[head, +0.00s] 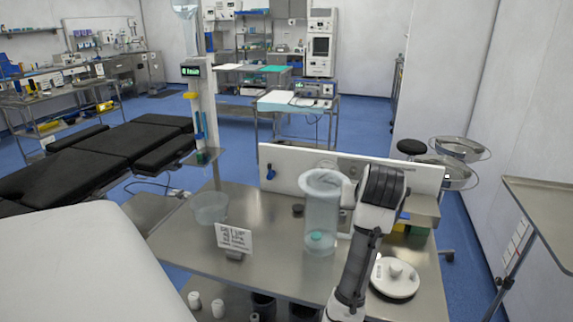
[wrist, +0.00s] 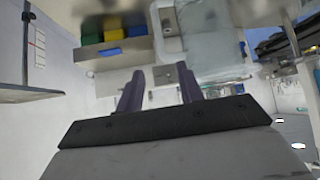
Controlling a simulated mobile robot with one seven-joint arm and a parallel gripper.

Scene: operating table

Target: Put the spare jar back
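A tall clear jar (head: 322,205) stands upright on the steel table, with a small teal item (head: 316,237) low inside it. A shorter clear container (head: 210,207) stands at the table's left. Which one is the spare jar I cannot tell. A round white lid with a knob (head: 395,277) lies at the table's right front. In the head view my arm rises beside the tall jar, on its right, and the fingertips are hidden. In the wrist view my gripper (wrist: 160,87) has its two fingers apart, with nothing seen between them. A pale translucent shape (wrist: 205,30) shows beyond them.
A printed sign (head: 234,238) stands at the front of the steel table (head: 270,258). A small dark round thing (head: 297,210) is left of the tall jar. Small white pots (head: 206,304) sit below. Yellow and blue bins (wrist: 112,34) show beyond my gripper. A steel stand (head: 545,205) is at right.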

